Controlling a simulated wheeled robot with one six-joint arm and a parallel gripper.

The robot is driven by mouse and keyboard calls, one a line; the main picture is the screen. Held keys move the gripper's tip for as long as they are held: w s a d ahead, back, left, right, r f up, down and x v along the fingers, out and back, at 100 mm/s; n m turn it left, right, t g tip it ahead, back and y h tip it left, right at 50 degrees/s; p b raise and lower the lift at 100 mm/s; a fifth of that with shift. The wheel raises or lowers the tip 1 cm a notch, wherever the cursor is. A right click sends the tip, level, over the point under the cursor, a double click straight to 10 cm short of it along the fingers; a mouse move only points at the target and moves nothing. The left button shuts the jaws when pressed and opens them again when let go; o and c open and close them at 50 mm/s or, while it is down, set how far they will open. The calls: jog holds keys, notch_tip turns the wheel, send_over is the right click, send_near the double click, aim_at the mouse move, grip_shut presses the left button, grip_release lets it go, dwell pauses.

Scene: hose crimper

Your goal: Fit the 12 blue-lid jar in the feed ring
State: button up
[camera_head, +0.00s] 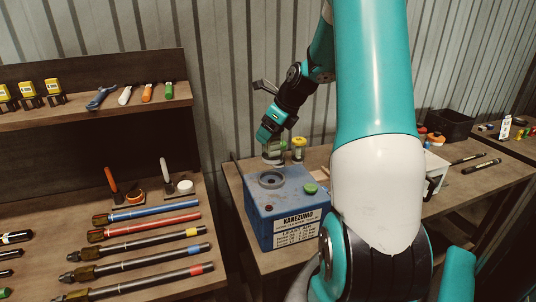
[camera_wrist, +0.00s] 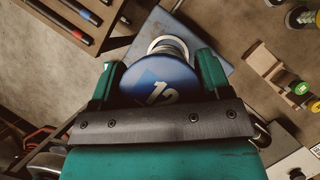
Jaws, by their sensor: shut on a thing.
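My gripper (camera_head: 272,138) is shut on the blue-lid jar; its fingers, with the midpoint between them on the lid in the wrist view (camera_wrist: 160,72), sit on both sides of the blue lid (camera_wrist: 155,84) marked 12. In the head view the jar's clear body (camera_head: 273,154) hangs below the fingers, and the lid is mostly hidden. The feed ring (camera_head: 271,179) is a grey round ring on top of the blue crimper box (camera_head: 262,218). The jar appears above and behind the ring, apart from it. In the wrist view a pale ring (camera_wrist: 171,43) shows just past the lid, partly covered.
A yellow-lid jar (camera_head: 299,146) stands behind the box. A wooden rack (camera_wrist: 262,62) with small lidded jars is right in the wrist view. A shelf of hoses (camera_head: 150,230) stands left; a black bin (camera_head: 450,124) stands right.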

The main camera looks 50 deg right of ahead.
aim_at(269, 154)
notch_tip(269, 154, down, 8)
jog(key=shift+p, duration=0.7)
jog(key=shift+f, duration=0.1)
jog(key=o, duration=1)
